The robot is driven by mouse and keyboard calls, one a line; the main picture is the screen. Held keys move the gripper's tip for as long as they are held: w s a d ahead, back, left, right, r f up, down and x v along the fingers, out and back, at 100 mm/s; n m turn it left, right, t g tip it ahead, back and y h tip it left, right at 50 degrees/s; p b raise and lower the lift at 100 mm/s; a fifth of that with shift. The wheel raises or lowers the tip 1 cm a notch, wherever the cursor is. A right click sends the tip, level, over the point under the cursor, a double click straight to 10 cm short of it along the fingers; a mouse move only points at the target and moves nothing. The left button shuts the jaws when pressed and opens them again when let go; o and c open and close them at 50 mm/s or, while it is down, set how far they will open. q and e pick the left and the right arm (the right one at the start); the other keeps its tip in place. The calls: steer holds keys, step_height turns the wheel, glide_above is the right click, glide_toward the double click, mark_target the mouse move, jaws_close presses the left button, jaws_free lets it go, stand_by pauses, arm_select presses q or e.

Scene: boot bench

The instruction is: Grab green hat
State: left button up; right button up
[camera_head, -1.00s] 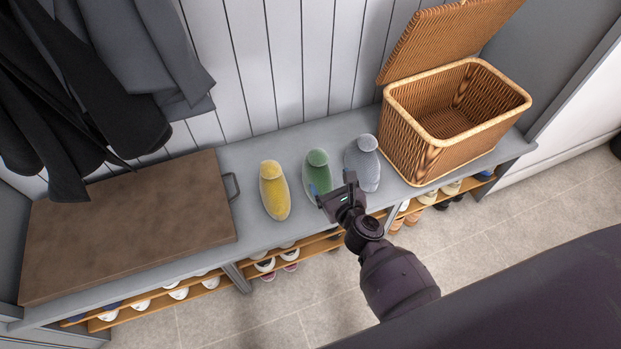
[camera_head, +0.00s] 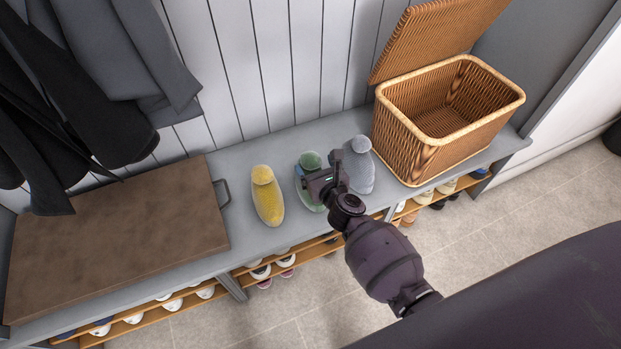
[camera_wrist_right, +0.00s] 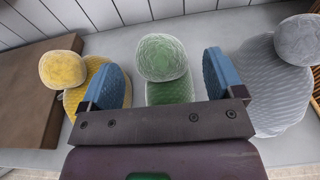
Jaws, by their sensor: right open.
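The green hat (camera_head: 310,160) lies on the grey bench between a yellow hat (camera_head: 267,196) and a grey hat (camera_head: 358,166). The left pad overlaps the yellow hat (camera_wrist_right: 64,70) in the picture; the right pad is near the grey hat (camera_wrist_right: 280,75). I cannot tell whether the pads touch any hat. My left gripper is not in view.
An open wicker basket (camera_head: 385,125) stands on the bench (camera_head: 240,158) to the right. A brown cushion or board (camera_head: 120,232) with a handle lies at the left. Dark coats hang above it. Shoes fill the shelves below.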

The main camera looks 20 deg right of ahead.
steer(key=shift+w+f+b, duration=0.15)
steer(key=shift+w+f, duration=0.1)
steer(key=shift+w, duration=0.3)
steer(key=shift+w+f+b, duration=0.15)
steer(key=shift+w+f, duration=0.05)
steer(key=shift+w, duration=0.35)
steer(key=shift+w+r, duration=0.1)
steer(key=shift+w, duration=0.6)
steer(key=c, duration=1.2)
